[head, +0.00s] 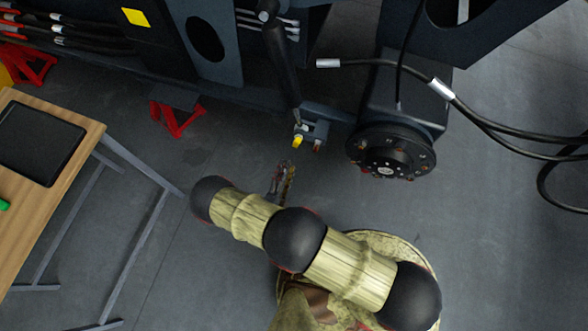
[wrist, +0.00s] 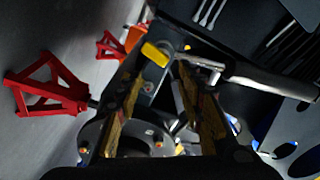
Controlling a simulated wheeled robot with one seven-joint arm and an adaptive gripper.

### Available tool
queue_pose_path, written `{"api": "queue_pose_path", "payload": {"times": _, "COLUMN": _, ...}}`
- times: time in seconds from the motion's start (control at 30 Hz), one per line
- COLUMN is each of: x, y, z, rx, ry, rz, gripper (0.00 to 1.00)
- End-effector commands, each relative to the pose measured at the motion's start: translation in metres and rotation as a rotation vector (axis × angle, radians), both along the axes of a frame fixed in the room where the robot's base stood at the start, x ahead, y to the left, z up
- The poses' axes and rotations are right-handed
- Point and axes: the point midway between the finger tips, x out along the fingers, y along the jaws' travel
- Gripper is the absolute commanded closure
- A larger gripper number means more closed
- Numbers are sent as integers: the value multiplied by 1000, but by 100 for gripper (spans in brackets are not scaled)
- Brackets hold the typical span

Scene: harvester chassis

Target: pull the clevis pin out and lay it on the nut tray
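The clevis pin (head: 298,142) shows as a yellow end at the bracket at the lower end of a dark cylinder. In the wrist view the yellow end of the pin (wrist: 155,54) appears just beyond my fingertips, between their lines. The pin's shank is hidden in the bracket. My gripper (head: 284,168) is below the bracket in the head view, apart from the pin. Its two fingers (wrist: 160,72) are spread in the wrist view with nothing held between them. A flat black tray (head: 40,142), seemingly the nut tray, lies on the wooden table at the left.
The dark cylinder (head: 282,60) slopes down to the bracket. A round hub (head: 390,150) and black hoses (head: 490,125) are to its right. Red stands (head: 178,120) are at the left under the chassis. The table (head: 70,165) has grey legs; open floor lies between it and my arm.

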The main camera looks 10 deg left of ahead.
Motion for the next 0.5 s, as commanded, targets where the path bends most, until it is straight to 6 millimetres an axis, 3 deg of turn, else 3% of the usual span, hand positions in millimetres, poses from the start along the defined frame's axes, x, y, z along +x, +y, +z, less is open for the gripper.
{"api": "queue_pose_path", "payload": {"times": 0.27, "x": 7, "y": -2, "z": 3, "rx": -91, "ry": -2, "rz": -8, "gripper": 62}}
{"api": "queue_pose_path", "payload": {"times": 0.5, "x": 35, "y": -5, "z": 5, "rx": -89, "ry": -3, "rz": -11, "gripper": 62}}
